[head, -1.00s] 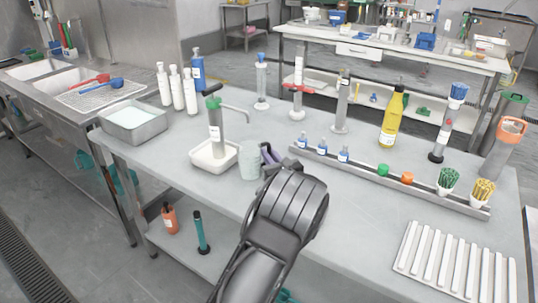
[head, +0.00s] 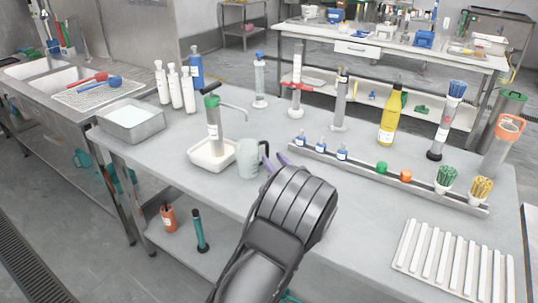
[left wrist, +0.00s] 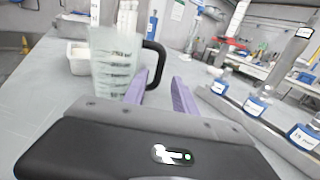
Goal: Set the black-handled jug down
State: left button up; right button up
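The pale translucent jug (head: 249,161) stands upright on the grey table, with its black handle (head: 265,150) on the right side. It also shows in the left wrist view (left wrist: 114,62), with markings on its wall and the black handle (left wrist: 158,62) toward my fingers. My left gripper (head: 276,162) has purple fingers and is just right of the jug. In the left wrist view its fingers (left wrist: 160,82) are spread, with a gap between them and nothing gripped. The handle appears just beyond the fingertips. My right gripper is in neither view.
A pump dispenser in a white tray (head: 213,155) stands close left of the jug. A rack (head: 370,170) with small blue-capped bottles runs to the right. A yellow bottle (head: 389,122) stands behind it. A ribbed white tray (head: 455,262) lies at front right.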

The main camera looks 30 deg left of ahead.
pick_arm(q)
jog(key=v, duration=0.7)
jog(key=shift+a, duration=0.15)
dwell(0.3)
